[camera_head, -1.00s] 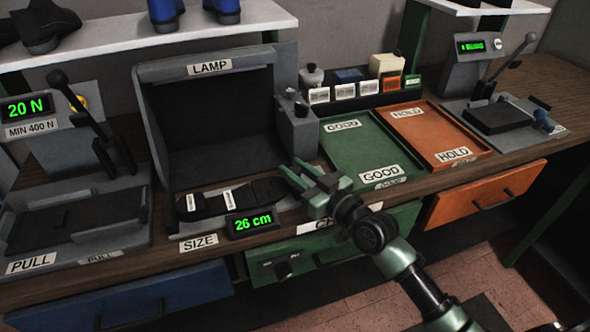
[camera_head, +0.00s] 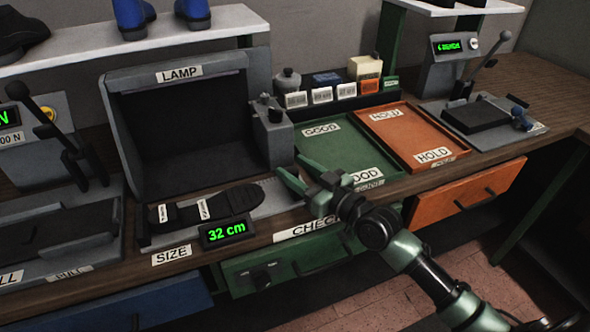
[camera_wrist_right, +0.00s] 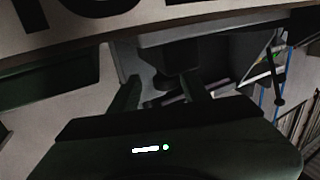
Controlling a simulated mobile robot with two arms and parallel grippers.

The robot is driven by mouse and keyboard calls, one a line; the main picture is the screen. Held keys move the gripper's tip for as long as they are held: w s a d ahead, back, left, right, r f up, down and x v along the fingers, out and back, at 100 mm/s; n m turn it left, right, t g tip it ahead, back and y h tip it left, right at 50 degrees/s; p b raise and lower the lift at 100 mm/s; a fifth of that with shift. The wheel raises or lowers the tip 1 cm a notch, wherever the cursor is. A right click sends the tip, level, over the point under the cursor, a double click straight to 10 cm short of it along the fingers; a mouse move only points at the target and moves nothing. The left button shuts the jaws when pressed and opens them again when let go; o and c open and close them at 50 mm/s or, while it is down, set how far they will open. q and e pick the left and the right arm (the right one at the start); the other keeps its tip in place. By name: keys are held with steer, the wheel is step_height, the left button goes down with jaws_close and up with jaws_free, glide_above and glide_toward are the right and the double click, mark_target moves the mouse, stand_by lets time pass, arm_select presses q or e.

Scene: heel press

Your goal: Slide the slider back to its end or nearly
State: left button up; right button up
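The size gauge sits in front of the lamp box, with its ruled track (camera_head: 279,190) showing at the right. Its display (camera_head: 227,231) reads 32 cm. A dark shoe sole (camera_head: 232,200) with white tags lies in the gauge, apart from my gripper. My right gripper (camera_head: 290,168) is over the right end of the gauge, its fingers apart. In the right wrist view a dark block (camera_wrist_right: 178,80) shows between the fingertips; I cannot tell whether they touch it. The slider is not clearly visible in the head view. My left gripper is out of view.
The lamp box (camera_head: 187,72) stands behind the gauge, with a grey post (camera_head: 272,137) at its right. The green tray (camera_head: 340,151) and orange tray (camera_head: 406,117) lie right. A lever press (camera_head: 60,135) stands left. Drawers (camera_head: 300,252) are below the bench front.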

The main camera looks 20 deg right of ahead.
steer(key=shift+a, duration=0.1)
steer(key=shift+s, duration=0.2)
steer(key=b+v, duration=0.1)
steer(key=v, duration=0.5)
steer(key=shift+s+d+f, duration=0.1)
steer(key=shift+s+d, duration=0.05)
steer(key=shift+d, duration=0.05)
steer(key=shift+s+d, duration=0.2)
steer(key=shift+s, duration=0.3)
